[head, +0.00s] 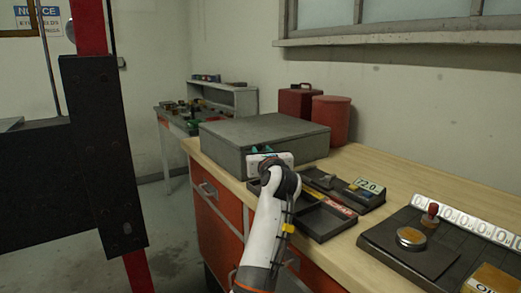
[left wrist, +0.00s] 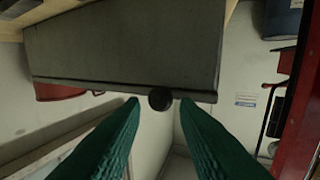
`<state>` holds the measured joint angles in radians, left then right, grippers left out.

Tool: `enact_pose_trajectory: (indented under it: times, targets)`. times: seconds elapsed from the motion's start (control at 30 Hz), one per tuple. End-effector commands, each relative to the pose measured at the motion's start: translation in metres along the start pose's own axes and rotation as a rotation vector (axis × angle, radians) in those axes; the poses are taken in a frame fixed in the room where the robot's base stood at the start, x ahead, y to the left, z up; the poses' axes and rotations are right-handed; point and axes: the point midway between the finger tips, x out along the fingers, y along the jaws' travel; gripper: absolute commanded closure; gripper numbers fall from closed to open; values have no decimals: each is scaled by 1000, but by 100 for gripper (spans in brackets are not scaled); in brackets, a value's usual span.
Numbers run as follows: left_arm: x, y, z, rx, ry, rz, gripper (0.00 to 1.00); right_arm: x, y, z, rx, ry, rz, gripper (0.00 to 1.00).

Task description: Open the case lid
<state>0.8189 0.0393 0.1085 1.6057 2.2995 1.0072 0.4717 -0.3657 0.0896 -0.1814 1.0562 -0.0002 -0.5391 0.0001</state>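The case (head: 262,132) is a wide grey box with a flat lid, lying shut on the wooden workbench. In the left wrist view the grey case (left wrist: 125,45) fills the upper part, and a round black knob (left wrist: 160,99) sits at its edge. My left gripper (head: 262,150) is at the near side of the case in the head view, its teal fingertips partly hidden by the wrist. In the left wrist view its green fingers (left wrist: 158,103) are apart, with the knob showing between the tips. I cannot tell whether they touch it. My right gripper is not in view.
Red canisters (head: 330,120) stand behind the case. A black and red frame (head: 100,150) stands at left.

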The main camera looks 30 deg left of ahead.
Motion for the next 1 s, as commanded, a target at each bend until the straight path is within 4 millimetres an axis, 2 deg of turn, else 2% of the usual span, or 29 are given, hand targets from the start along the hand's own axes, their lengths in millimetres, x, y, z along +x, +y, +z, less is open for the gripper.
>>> enact_pose_trajectory:
  times: [0.1,0.2,0.53,0.7,1.0]
  targets:
    - [15,0,0,1,0,0,72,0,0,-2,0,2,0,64]
    - [21,0,-1,-1,1,1,72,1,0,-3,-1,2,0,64]
    - [24,0,0,-1,1,1,72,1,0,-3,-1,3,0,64]
    - [24,0,0,-1,1,1,100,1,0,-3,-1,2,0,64]
    - [24,1,-3,4,-1,1,100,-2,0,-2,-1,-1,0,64]
